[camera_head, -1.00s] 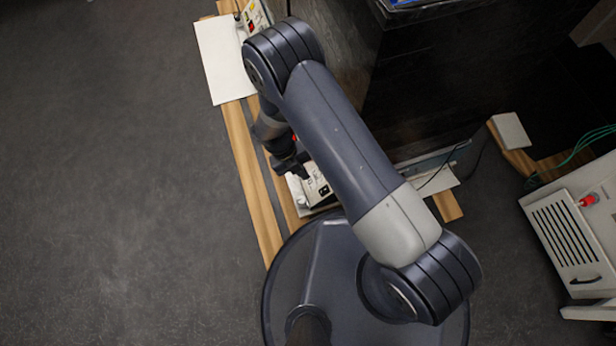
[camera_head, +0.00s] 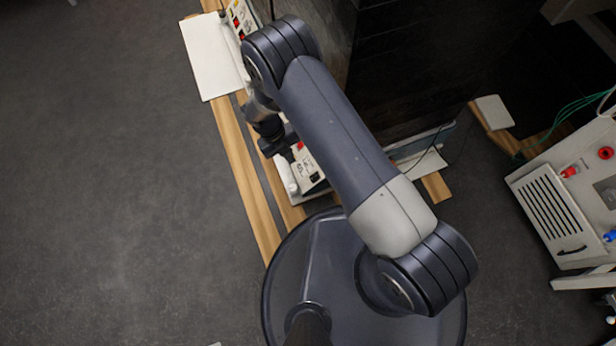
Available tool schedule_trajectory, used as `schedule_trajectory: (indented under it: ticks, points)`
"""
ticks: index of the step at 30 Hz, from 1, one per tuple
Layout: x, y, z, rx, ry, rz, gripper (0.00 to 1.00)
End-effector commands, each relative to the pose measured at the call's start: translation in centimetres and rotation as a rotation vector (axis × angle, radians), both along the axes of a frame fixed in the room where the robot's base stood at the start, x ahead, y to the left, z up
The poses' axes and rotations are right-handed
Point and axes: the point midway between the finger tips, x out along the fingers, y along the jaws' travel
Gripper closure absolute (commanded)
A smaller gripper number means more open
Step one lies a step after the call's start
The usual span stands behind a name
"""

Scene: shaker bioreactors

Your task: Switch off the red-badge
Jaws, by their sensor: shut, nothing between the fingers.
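A white unit (camera_head: 308,168) with a dark switch and small markings on its panel lies just left of my arm. A small red spot (camera_head: 299,146) shows at its far end, partly covered; I cannot tell whether it is a badge. A second white unit (camera_head: 238,20) at the top left has red and yellow marks on its panel, too small to read. My gripper (camera_head: 277,147) is dark, shut and empty, at the far end of the nearer unit. I cannot tell whether it touches that unit. My arm hides part of both units.
A dark cabinet (camera_head: 400,75) stands right of the arm. Wooden strips (camera_head: 240,175) run along the units' left side. A white machine (camera_head: 560,205) with a vent, red and blue fittings and green cables is at the right. The grey floor at left is clear.

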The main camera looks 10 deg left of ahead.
Motion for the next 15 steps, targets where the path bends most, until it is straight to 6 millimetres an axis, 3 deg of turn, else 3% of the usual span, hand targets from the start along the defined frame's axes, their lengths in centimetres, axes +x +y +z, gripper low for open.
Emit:
schedule_trajectory:
  ticks: [10,15]
  points:
    - [0.0,0.0,-0.2,0.000,0.002,0.000,1.00]
    - [-0.3,-0.7,-2.0,0.000,0.002,-0.001,1.00]
